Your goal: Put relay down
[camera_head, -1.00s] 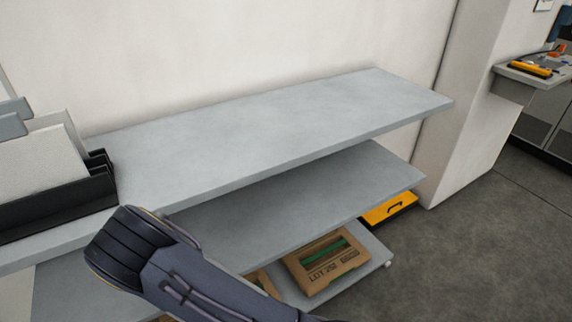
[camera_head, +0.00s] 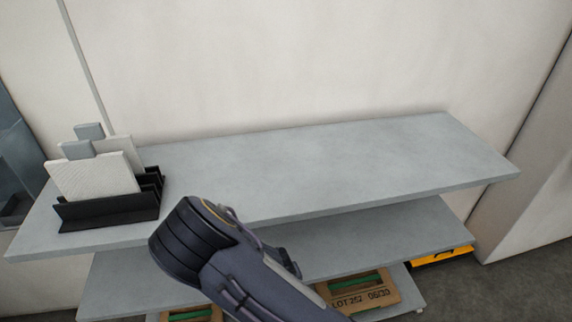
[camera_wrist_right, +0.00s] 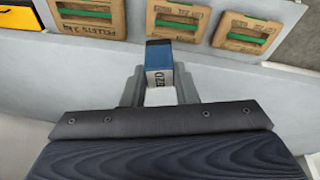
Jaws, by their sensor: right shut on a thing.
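In the right wrist view, my right gripper (camera_wrist_right: 160,88) is shut on the relay (camera_wrist_right: 158,56), a small block with a blue top part and a pale printed face. The relay sticks out past the fingers; its lower part is hidden between them. In the head view my right arm reaches up from the bottom in front of the grey shelf unit, but its fingers and the relay do not show there. The top shelf (camera_head: 330,165) is a flat grey board. My left gripper is not in view.
A black rack (camera_head: 105,212) with upright white and grey panels stands at the top shelf's left end. The rest of that shelf is clear. Below, a middle shelf (camera_head: 385,235) looks bare; brown cartons (camera_head: 370,291) and a yellow case (camera_head: 441,256) sit lower.

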